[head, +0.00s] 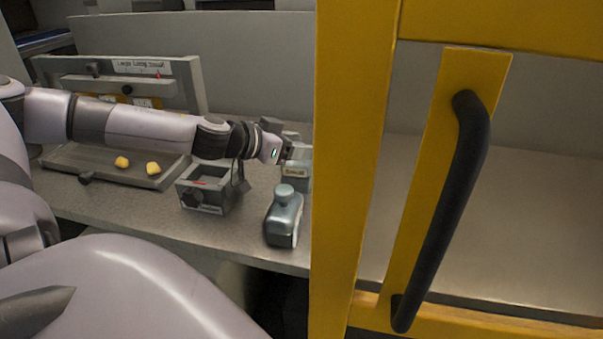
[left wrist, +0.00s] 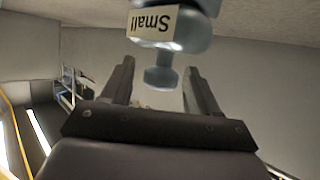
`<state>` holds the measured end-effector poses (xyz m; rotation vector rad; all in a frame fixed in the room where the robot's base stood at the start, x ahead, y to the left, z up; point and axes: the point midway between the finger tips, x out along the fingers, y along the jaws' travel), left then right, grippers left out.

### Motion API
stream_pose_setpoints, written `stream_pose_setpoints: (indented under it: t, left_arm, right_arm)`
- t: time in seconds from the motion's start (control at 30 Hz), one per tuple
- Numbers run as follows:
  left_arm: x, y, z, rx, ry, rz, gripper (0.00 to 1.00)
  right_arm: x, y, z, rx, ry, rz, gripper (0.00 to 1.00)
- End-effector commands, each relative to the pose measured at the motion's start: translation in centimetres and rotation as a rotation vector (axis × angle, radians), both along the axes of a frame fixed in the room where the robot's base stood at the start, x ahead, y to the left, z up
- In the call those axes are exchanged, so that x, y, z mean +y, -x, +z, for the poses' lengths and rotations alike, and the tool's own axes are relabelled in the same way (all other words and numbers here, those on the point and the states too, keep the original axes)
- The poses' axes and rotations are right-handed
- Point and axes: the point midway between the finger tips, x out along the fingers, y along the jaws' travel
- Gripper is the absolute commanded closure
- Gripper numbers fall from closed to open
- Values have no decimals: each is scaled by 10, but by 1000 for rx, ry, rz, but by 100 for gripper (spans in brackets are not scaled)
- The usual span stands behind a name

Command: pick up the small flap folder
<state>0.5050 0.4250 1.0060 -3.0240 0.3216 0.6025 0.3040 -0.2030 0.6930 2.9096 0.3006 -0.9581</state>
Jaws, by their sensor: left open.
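The small flap folder is a grey-blue piece with a label reading "Small" (head: 296,172). It stands on the grey counter, partly behind my left gripper (head: 287,153). In the left wrist view, the small flap folder (left wrist: 190,32) is at the top with its label upside down. Its narrow neck and rounded knob (left wrist: 160,78) lie between the fingertips of my left gripper (left wrist: 158,82). The fingers are open, with visible gaps on both sides of the knob. My right gripper is not in view.
A grey-blue bottle-shaped piece (head: 283,222) and an open dark box (head: 205,190) stand nearby. A tray (head: 75,160) with yellow pieces and a labelled rack (head: 190,75) are left. A yellow frame (head: 345,180) with a black handle (head: 455,190) rises close on the right.

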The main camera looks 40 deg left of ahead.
Motion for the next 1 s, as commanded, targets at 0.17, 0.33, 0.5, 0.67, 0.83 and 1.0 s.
stream_pose_setpoints:
  t: [0.17,0.33,0.5,0.67,0.83,1.0]
  left_arm:
    - [0,0,0,0,0,0,40]
    - [0,0,0,0,0,0,95]
    - [0,0,2,-2,0,0,100]
    - [0,0,2,-2,0,0,100]
    - [0,0,8,-3,-2,-1,100]
    - [0,-1,27,-6,-3,-2,100]
  right_arm:
    - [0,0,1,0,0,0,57]
    - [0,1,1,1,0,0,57]
    - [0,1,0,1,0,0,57]
    - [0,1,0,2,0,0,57]
    - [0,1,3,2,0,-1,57]
    - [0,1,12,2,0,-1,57]
